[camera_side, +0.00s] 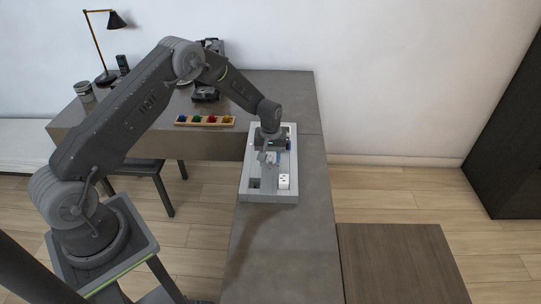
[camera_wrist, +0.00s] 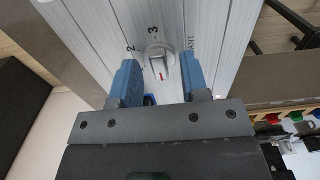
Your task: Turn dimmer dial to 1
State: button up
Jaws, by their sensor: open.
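The dimmer dial (camera_wrist: 160,62) is a round white-grey knob with a raised grip and a red mark, on a pale ribbed panel (camera_wrist: 95,40) in the wrist view. The printed 2 and 3 show beside it, with partly cut lettering to the right; no 1 is visible. My gripper (camera_wrist: 159,76) is open, its blue fingers on either side of the dial. I cannot tell whether they touch it. In the side view my gripper (camera_side: 270,157) points down over the grey panel unit (camera_side: 262,197), and the dial is hidden there.
A white socket block (camera_side: 284,181) stands on the unit's near end. A wooden tray with coloured pieces (camera_side: 205,121) lies left of the unit. A lamp (camera_side: 105,50) and a can (camera_side: 85,92) stand farther left. The near counter (camera_side: 270,255) is clear.

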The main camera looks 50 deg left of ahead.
jog(key=shift+c, duration=0.3)
grip_shut()
jog(key=shift+m, duration=0.3)
jog(key=m, duration=0.5)
jog(key=shift+m, duration=0.3)
jog(key=m, duration=0.5)
jog(key=shift+m, duration=0.4)
jog(key=shift+o, duration=0.3)
grip_release()
